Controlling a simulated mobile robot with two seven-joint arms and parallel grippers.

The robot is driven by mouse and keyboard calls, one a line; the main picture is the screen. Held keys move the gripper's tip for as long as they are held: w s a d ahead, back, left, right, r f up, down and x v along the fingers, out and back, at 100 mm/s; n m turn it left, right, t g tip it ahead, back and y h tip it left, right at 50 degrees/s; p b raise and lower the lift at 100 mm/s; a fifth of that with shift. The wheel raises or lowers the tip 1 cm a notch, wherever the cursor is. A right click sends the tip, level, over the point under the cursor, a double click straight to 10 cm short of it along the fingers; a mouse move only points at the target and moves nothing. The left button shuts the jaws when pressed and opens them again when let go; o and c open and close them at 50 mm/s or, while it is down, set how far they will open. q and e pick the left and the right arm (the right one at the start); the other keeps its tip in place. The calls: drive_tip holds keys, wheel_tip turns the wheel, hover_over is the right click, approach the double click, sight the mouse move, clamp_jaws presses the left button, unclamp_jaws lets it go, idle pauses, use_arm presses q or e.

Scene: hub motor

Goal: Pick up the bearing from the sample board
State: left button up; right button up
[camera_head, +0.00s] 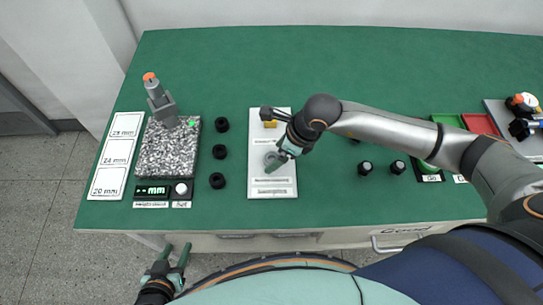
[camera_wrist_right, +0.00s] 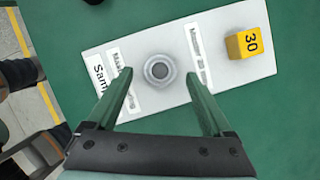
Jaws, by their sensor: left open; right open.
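The bearing (camera_wrist_right: 160,70) is a grey metal ring lying on the white sample board (camera_wrist_right: 214,85). In the right wrist view it sits ahead of and between my right gripper's two green fingers, which are open and apart from it. In the head view my right gripper (camera_head: 275,160) is over the sample board (camera_head: 262,188) and partly covers the bearing. A yellow block marked 30 (camera_wrist_right: 247,43) stands on the board too. My left gripper (camera_head: 176,256) is open and empty, below the table's front edge at the lower left.
Several black rings (camera_head: 219,151) stand left of the board. A speckled granite gauge stand (camera_head: 166,152) and a white size label sheet (camera_head: 115,155) are further left. Black cylinders (camera_head: 365,168), green and red bins (camera_head: 480,124) are to the right. The back of the table is clear.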

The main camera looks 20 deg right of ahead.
drive_tip(key=shift+w+a+f, duration=0.2)
drive_tip(key=shift+f, duration=0.35)
clamp_jaws()
